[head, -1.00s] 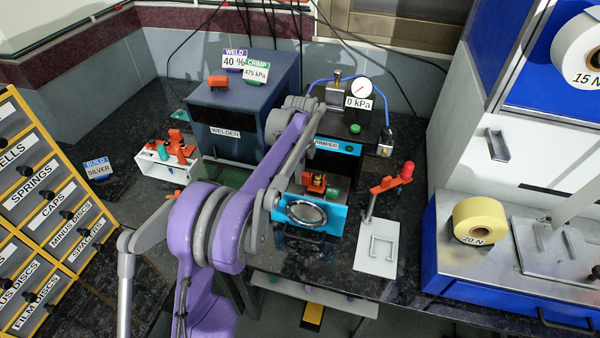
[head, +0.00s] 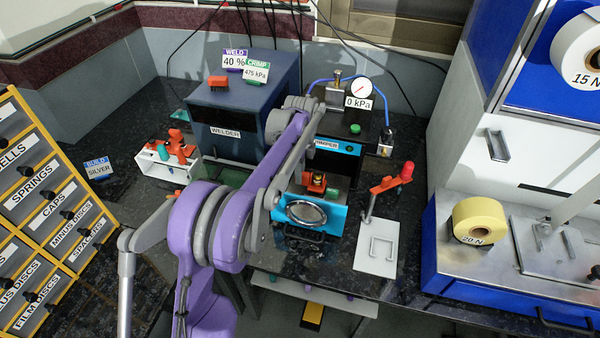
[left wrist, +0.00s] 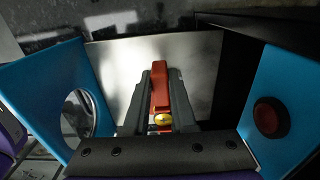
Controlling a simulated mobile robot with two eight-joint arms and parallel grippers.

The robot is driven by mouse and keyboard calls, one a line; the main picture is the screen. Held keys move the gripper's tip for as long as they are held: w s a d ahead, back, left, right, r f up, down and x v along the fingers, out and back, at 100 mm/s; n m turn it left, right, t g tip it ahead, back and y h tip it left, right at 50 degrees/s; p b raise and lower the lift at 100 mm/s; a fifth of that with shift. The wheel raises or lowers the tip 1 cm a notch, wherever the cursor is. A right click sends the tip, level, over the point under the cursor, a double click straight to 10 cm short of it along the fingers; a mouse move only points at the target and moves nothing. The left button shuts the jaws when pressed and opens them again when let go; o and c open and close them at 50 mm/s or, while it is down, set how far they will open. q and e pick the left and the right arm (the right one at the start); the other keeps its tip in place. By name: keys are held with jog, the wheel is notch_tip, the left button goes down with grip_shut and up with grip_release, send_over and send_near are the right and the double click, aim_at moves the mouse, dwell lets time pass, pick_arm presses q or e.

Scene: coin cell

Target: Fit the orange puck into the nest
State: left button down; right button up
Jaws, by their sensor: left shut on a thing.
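The orange piece (left wrist: 160,90), which I take for the puck, lies between the dark fingers of my left gripper (left wrist: 164,84) in the left wrist view. The gripper is shut on it. A small yellow round part (left wrist: 163,119) shows at its near end. In the head view an orange piece with a yellow spot (head: 315,181) shows at the front of the blue-fronted crimper (head: 338,148); my arm partly covers that area. I cannot make out the nest, or whether the puck touches it. My right gripper is not in view.
In the left wrist view blue walls stand on both sides, the left one with a round hole (left wrist: 78,108), the right one with a red round button (left wrist: 271,117). A pale metal plate (left wrist: 205,65) lies ahead. An orange-handled lever (head: 390,182) stands right of the crimper.

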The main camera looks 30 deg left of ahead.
pick_arm(q)
jog(key=shift+f+b, duration=0.6)
jog(key=shift+f, duration=0.55)
jog(key=c, duration=0.7)
grip_release()
jog(key=shift+o, duration=0.2)
jog(key=shift+r, duration=0.1)
notch_tip(320, 180, up, 11)
jog(key=shift+f+p, duration=0.2)
jog(key=shift+p, duration=0.25)
